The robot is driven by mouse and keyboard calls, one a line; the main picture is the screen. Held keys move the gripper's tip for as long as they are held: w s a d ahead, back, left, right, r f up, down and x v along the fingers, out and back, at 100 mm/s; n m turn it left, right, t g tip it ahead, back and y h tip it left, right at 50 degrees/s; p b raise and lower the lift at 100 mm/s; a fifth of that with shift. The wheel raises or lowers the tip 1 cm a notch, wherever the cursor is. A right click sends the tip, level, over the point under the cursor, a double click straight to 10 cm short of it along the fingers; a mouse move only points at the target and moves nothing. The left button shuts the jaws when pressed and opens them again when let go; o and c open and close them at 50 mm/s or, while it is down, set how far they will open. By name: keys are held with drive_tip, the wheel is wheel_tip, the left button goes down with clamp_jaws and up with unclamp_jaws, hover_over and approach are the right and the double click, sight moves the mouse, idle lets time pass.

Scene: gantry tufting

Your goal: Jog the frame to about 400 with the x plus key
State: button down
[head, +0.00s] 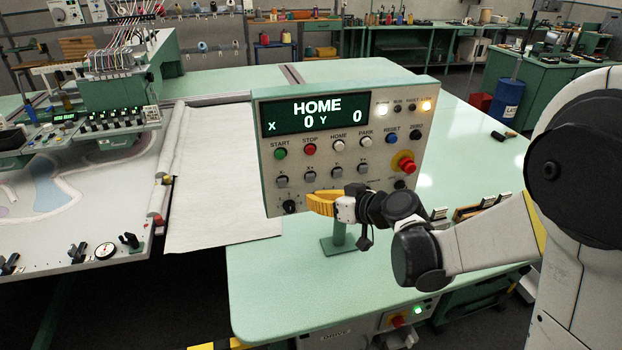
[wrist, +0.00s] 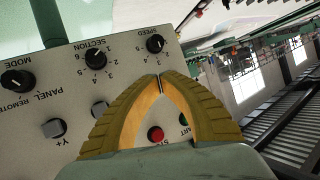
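The control panel (head: 262,190) stands upright on a green post; its display (head: 315,115) reads HOME, X 0, Y 0. A row of grey square keys runs below the coloured buttons; their labels are tiny in the head view. The second key from the left (head: 309,177) is just above my gripper (head: 309,200). The wrist view shows the Y+ key (wrist: 53,128) and another grey key (wrist: 100,108); the other jog keys are hidden behind my fingers. My gripper (wrist: 160,78) has its yellow fingertips together, holding nothing visible, in front of the panel; contact is unclear.
A red emergency knob (head: 405,163) is on the panel's right side. Red stop (wrist: 155,134) and green start (wrist: 184,118) buttons show near my fingers. Mode (wrist: 17,82), section (wrist: 95,58) and speed (wrist: 156,43) dials line the panel. The tufting frame (head: 100,180) lies left.

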sight(310, 178)
drive_tip(key=shift+w+a, duration=0.3)
drive_tip(key=shift+w, duration=0.65)
drive_tip(key=shift+w+a, duration=0.25)
drive_tip(key=shift+w, duration=0.65)
drive_tip(key=shift+w, duration=0.1)
drive_tip(key=shift+w+a+b, duration=0.1)
drive_tip(key=shift+w+b, duration=0.2)
